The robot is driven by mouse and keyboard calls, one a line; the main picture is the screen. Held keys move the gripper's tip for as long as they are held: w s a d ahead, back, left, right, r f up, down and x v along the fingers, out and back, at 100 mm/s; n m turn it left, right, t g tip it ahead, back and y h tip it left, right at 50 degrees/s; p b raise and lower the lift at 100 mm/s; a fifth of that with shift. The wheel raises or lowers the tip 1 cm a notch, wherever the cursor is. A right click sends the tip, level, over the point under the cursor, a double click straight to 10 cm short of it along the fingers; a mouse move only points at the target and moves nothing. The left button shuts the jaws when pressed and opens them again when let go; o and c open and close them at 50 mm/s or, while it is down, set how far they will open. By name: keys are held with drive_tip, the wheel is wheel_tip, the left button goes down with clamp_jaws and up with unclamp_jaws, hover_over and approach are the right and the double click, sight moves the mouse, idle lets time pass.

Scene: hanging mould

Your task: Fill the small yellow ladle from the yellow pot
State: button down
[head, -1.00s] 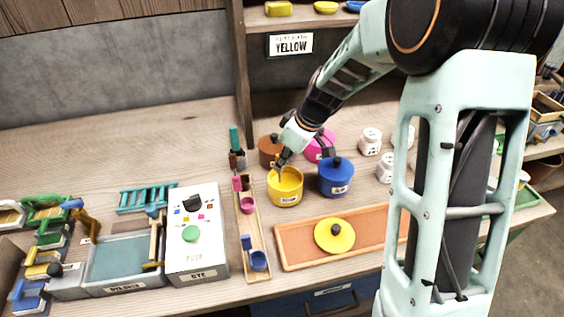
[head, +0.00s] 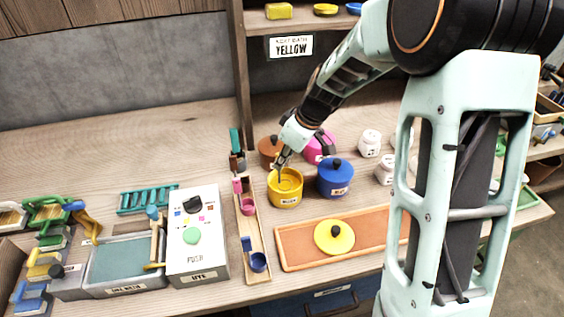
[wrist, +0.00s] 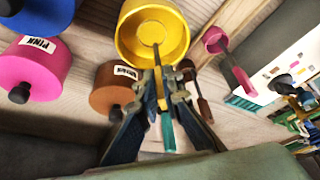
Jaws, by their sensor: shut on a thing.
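The yellow pot (head: 285,200) stands open on the bench, and it also shows in the wrist view (wrist: 128,38). My gripper (head: 281,164) is above the pot's back rim. It is shut on the upright handle of the small yellow ladle (wrist: 160,88). The ladle's lower end is inside the pot, where a rounded yellow edge shows from the head. I cannot tell how much the bowl holds. The yellow lid (head: 334,241) with a black knob lies on the orange tray.
The blue pot (head: 335,180) stands close on the right, with brown (head: 269,150) and pink (head: 315,152) pots behind. On the left, a wooden rack (head: 262,240) holds pink and blue ladles. The orange tray (head: 290,238) lies in front.

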drive_tip(key=shift+r+p, duration=1.7)
drive_tip(key=shift+r, duration=1.7)
